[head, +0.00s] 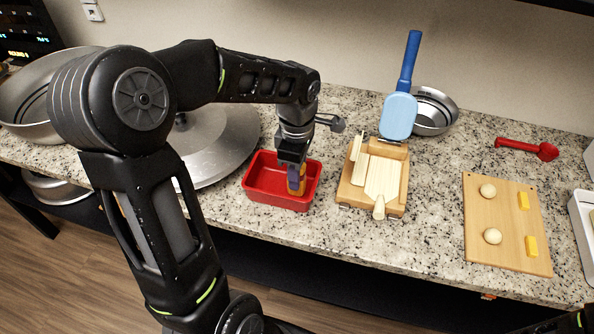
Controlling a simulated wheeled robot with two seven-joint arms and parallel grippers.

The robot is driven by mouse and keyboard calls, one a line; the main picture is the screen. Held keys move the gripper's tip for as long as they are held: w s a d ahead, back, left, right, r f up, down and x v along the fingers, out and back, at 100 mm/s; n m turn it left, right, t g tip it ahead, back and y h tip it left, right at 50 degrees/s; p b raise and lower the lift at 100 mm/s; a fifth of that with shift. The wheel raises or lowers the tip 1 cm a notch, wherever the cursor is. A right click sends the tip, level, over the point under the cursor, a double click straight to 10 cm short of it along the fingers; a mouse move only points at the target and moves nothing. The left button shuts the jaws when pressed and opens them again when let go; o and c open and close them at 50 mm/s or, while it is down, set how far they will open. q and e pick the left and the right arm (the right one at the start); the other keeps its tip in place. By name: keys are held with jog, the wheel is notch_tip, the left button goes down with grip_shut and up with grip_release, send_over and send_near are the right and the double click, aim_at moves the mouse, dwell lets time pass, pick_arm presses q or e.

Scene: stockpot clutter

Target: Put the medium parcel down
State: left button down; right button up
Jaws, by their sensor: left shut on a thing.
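My left gripper (294,174) points down over the red tray (262,199) in the head view. It is shut on a small orange and purple thing, the parcel (301,186), which is mostly hidden by the fingers. The parcel is at the tray's right part, within its outline. I cannot tell whether it touches the tray's floor. No other parcel can be made out clearly. My right gripper is not in view.
A large round metal lid (225,140) lies left of the tray, beside a big pot (30,118). A wooden board with pale pieces (398,195) stands close right. A blue-handled tool (399,115), metal bowl (436,112) and cutting board (506,250) are farther right.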

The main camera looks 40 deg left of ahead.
pick_arm(q)
jog(key=shift+f, duration=0.2)
jog(key=c, duration=1.1)
grip_release()
jog(key=shift+r, duration=0.1)
jog(key=shift+o, duration=0.2)
jog(key=shift+r, duration=0.15)
notch_tip(320, 180, up, 12)
jog(key=shift+r, duration=0.1)
